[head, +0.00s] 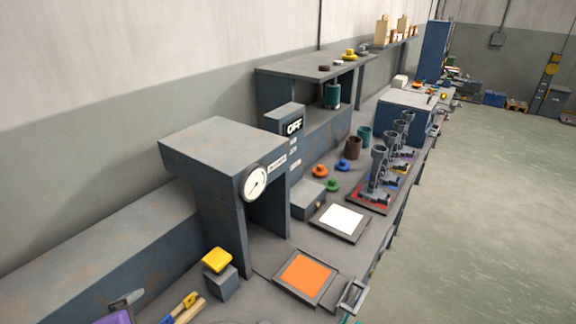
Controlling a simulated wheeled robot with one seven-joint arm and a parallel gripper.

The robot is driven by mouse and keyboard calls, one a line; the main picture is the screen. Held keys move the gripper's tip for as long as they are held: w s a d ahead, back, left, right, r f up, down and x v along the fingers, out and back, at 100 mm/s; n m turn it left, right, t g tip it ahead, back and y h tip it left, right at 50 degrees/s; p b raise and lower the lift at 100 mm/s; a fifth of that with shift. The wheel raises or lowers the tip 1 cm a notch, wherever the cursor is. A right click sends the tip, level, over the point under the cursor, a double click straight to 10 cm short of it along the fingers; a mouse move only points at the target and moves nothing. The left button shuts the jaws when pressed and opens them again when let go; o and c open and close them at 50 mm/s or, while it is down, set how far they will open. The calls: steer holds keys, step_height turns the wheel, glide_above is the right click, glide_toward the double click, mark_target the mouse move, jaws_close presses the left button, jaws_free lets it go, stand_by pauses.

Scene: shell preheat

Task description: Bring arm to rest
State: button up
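Neither my arm nor my gripper can be made out in the head view, so what my gripper holds, if anything, is hidden. The long grey workbench (262,262) runs from the lower left to the upper right. A dark press-like frame (225,150) stands on it, with a round white gauge (256,182) on its front.
An orange plate (305,274) and a white plate (342,219) lie on the bench. A yellow-topped block (217,260) stands by the press. Several grey upright fixtures (378,172) stand farther back. Open green floor (480,220) lies to the right.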

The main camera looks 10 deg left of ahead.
steer(key=s+d+f+m+t+y+b, duration=0.15)
steer(key=d+m+t+y, duration=0.4)
steer(key=d+m, duration=1.6)
steer(key=s+d+r+t+h, duration=0.15)
steer(key=s+d, duration=0.25)
steer(key=d, duration=0.5)
steer(key=s+d+r+m+t+h+b, duration=0.15)
steer(key=s+d, duration=0.25)
steer(key=d, duration=0.4)
steer(key=s+d+r+h, duration=0.15)
steer(key=s+d, duration=0.25)
steer(key=d, duration=0.5)
steer(key=s+d+f+m+g+h, duration=0.2)
steer(key=s+d+f+h, duration=0.1)
steer(key=s+d+h, duration=0.2)
steer(key=s+d, duration=0.1)
steer(key=s, duration=0.1)
steer(key=shift+s+d+f+m, duration=0.25)
steer(key=shift+s+f+m, duration=0.1)
steer(key=shift+s+m, duration=0.05)
